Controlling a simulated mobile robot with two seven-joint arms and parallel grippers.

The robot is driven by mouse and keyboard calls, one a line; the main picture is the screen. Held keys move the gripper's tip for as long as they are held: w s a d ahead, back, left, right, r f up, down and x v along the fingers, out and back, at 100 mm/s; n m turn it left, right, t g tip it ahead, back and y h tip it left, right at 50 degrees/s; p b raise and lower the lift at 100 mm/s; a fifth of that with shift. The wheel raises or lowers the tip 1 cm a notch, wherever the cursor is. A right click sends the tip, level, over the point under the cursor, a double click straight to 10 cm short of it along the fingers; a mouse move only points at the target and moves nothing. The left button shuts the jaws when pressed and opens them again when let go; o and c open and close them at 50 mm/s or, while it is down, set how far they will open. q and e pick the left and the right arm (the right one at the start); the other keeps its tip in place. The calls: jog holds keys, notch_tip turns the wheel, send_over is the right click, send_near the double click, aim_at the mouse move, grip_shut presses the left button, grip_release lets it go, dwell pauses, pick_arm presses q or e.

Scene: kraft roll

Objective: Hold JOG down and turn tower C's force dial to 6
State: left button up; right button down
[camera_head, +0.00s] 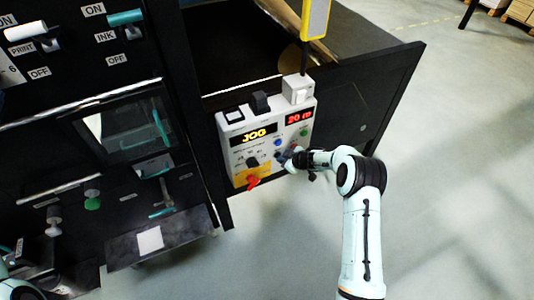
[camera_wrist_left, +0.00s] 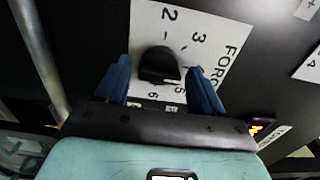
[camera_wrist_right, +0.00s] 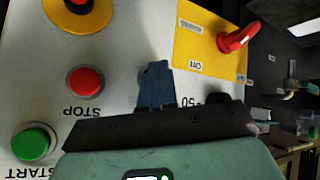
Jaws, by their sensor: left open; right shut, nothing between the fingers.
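The force dial (camera_wrist_left: 158,64) is a black knob on a white FORCE plate (camera_wrist_left: 217,34) with numbers around it. My left gripper (camera_wrist_left: 162,82) is open, with one blue finger on each side of the knob. A light mark shows at the knob's lower edge, near the 5; the exact setting is hard to read. My right gripper (camera_head: 287,157) is shut and empty, its tips at the face of the control box (camera_head: 236,165). In the right wrist view its fingers (camera_wrist_right: 157,68) hide what lies under them. The JOG button cannot be made out. The box's display (camera_head: 253,134) reads JOG.
A red STOP button (camera_wrist_right: 86,82) and a green START button (camera_wrist_right: 33,143) are beside my right fingers. A red switch (camera_wrist_right: 238,37) sticks out of a yellow plate. A yellow-framed device (camera_head: 315,18) hangs above the box. Open floor lies to the right.

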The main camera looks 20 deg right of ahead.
pick_arm(q)
jog(key=c, duration=0.7)
jog(key=shift+o, duration=0.2)
jog(key=m, duration=1)
jog(key=o, duration=0.7)
jog(key=shift+c, duration=0.2)
